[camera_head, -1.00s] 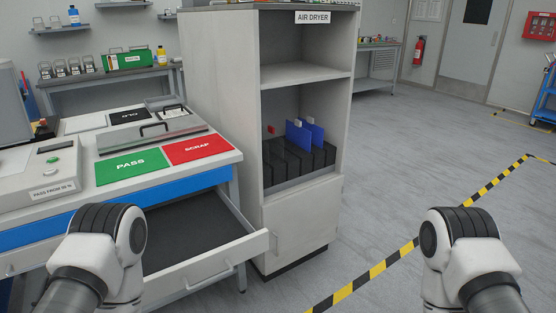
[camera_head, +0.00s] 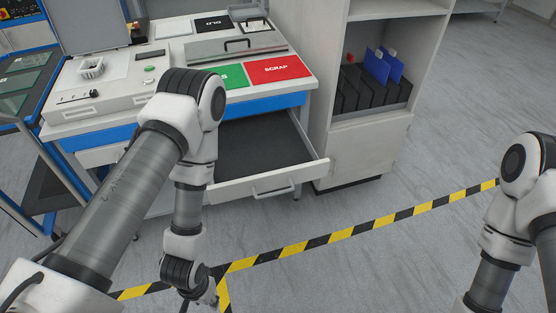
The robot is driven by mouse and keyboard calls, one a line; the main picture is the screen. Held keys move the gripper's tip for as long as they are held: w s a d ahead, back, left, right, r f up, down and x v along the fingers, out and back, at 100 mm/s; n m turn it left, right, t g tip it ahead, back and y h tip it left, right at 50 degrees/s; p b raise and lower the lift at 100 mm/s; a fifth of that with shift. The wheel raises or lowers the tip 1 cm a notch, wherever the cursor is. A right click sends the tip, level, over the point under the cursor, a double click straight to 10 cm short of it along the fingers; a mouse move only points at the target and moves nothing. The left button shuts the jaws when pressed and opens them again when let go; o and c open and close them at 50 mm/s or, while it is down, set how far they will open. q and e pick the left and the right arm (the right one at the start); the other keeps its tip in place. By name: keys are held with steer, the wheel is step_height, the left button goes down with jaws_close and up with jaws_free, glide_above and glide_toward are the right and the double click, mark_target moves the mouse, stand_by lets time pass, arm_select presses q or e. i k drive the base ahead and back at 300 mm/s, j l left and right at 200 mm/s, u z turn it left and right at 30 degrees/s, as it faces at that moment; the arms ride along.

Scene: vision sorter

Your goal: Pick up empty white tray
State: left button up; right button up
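I cannot clearly make out an empty white tray. A flat white panel (camera_head: 172,27) lies at the back of the workbench, and a small white piece with an opening (camera_head: 92,68) sits on the tester at the left. Whether either is a tray is unclear. My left arm reaches down in front of the bench, and its gripper (camera_head: 208,296) hangs low near the bottom edge, well away from both. Its fingers are too small and partly hidden to read. My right arm is at the right edge, with its gripper out of view.
An open drawer (camera_head: 262,148) juts from the bench. A green mat (camera_head: 236,76) and red SCRAP mat (camera_head: 279,69) lie on top. A grey cabinet (camera_head: 368,150) holds black and blue panels. A blue-framed rack (camera_head: 25,70) stands left. The floor at right is clear.

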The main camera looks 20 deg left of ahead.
mark_target(93, 67)
steer(key=u, duration=1.65)
steer(key=i+j+z, duration=0.3)
steer(key=i+z, duration=0.15)
steer(key=i+j+z, duration=0.45)
